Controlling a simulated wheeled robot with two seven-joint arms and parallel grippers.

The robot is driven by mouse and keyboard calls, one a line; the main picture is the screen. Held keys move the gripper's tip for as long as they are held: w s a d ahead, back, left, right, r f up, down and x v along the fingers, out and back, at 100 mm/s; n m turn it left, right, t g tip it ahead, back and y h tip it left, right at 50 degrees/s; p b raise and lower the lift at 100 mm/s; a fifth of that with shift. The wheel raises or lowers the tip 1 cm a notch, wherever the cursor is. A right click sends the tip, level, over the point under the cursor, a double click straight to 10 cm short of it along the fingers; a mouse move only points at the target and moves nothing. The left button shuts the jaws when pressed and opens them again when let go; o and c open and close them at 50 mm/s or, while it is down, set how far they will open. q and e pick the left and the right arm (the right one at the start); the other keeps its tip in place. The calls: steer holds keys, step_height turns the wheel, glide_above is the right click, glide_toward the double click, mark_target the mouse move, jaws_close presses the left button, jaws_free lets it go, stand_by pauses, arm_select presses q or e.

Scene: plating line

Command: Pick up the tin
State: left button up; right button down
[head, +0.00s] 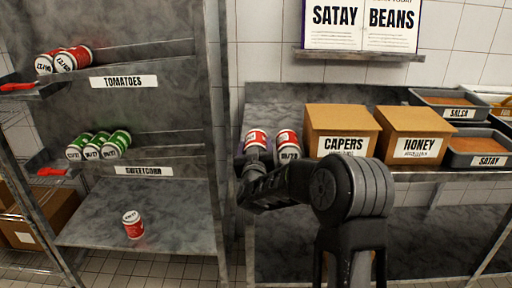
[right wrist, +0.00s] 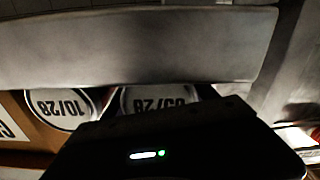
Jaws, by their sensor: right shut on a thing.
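In the right wrist view, the held tin's lid (right wrist: 158,97) reads 05/28 upside down, partly covered by the dark gripper body. The other lid (right wrist: 60,108) reads 10/28. My left gripper is not in view.
A CAPERS box (head: 342,126) stands just right of the tins, then a HONEY box (head: 412,130) and trays. The left rack holds red tins (head: 73,58) above, green tins (head: 100,145) below, and one red tin (head: 133,225) on its bottom shelf.

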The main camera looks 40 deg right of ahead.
mark_target(255, 137)
steer(key=shift+r, duration=0.15)
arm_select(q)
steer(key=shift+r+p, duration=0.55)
arm_select(e)
step_height(255, 137, up, 10)
steer(key=shift+f, duration=0.1)
stand_by(0.9)
